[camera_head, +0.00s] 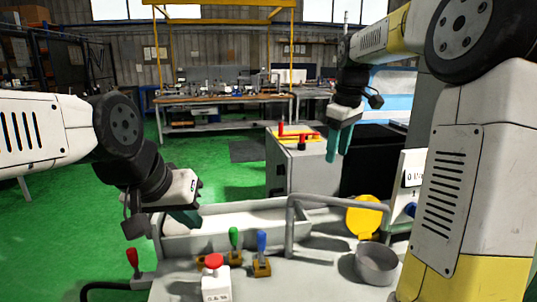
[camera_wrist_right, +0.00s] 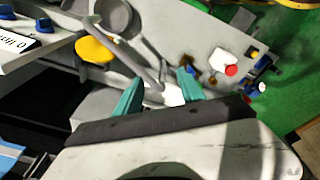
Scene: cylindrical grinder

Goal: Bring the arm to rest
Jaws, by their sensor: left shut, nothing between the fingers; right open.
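My right gripper (camera_head: 340,143) is raised at the upper right of the head view, with its teal fingers pointing down. It is empty and clear of the machine. In the right wrist view its two teal fingers (camera_wrist_right: 158,90) stand apart, with nothing between them. My left gripper (camera_head: 188,218) is low at the left, its teal fingers together and empty, just in front of or above the grinder's pale trough (camera_head: 240,222). I cannot tell whether it touches the trough.
The machine top carries a red button on a white box (camera_head: 215,278), green (camera_head: 234,240) and blue (camera_head: 262,245) levers, a grey pipe (camera_head: 290,220), a round grey cup (camera_head: 377,262) and a yellow disc (camera_head: 364,217). A grey cabinet (camera_head: 305,170) stands behind. Green floor is open at left.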

